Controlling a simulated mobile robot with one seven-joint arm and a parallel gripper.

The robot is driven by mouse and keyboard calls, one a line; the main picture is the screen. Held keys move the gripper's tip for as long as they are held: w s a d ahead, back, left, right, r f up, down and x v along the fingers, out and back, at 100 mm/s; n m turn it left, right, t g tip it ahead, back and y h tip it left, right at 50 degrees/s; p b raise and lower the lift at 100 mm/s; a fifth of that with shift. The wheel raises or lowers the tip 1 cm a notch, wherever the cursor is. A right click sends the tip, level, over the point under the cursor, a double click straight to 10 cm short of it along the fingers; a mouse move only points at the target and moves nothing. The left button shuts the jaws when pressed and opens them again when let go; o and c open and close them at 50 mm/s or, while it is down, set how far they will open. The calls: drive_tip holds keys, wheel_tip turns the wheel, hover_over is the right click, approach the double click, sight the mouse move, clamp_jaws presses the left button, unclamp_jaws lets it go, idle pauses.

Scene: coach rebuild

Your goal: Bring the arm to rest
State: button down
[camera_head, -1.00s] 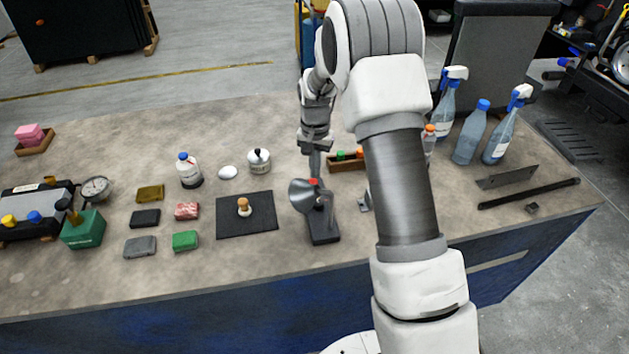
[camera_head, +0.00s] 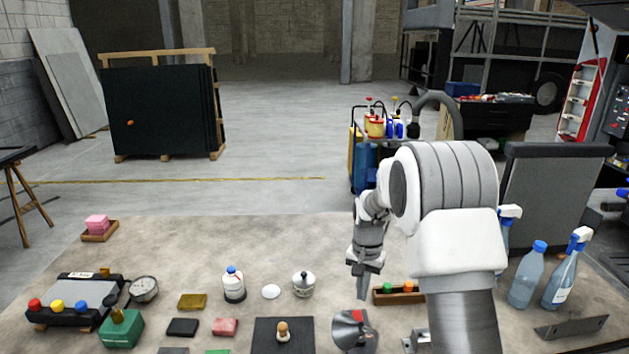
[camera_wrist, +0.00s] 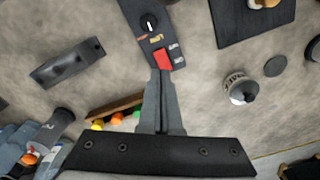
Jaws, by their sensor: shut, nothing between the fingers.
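My gripper (camera_head: 362,292) is empty, with its fingers pressed together and pointing down over the bench (camera_head: 330,235). In the wrist view the shut fingers (camera_wrist: 162,80) reach toward the red end of a small dark device (camera_wrist: 150,25). The same device, with a metal disc (camera_head: 347,332), shows just below the gripper in the head view. I cannot tell how large the gap between fingertips and device is. My arm is bent and stretches out over the bench, hiding part of its right side.
A wooden tray with coloured caps (camera_head: 385,297) is close to the right of the gripper. A white lidded pot (camera_head: 303,284) and a white bottle (camera_head: 233,284) stand to the left. Blue spray bottles (camera_head: 566,275) stand at the right. The bench's back left is mostly clear.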

drive_tip(key=s+r+n+t, duration=0.1)
drive_tip(key=s+r, duration=0.5)
drive_tip(key=r, duration=0.3)
drive_tip(key=s+r+n+t, duration=0.2)
drive_tip(key=s+r, duration=0.5)
drive_tip(key=r, duration=0.2)
drive_tip(key=s+r+n+t, duration=0.2)
drive_tip(key=s+r, duration=0.2)
drive_tip(key=s, duration=1.4)
drive_tip(key=shift+n, duration=0.4)
drive_tip(key=shift+a+r, duration=0.1)
drive_tip(key=shift+a, duration=0.1)
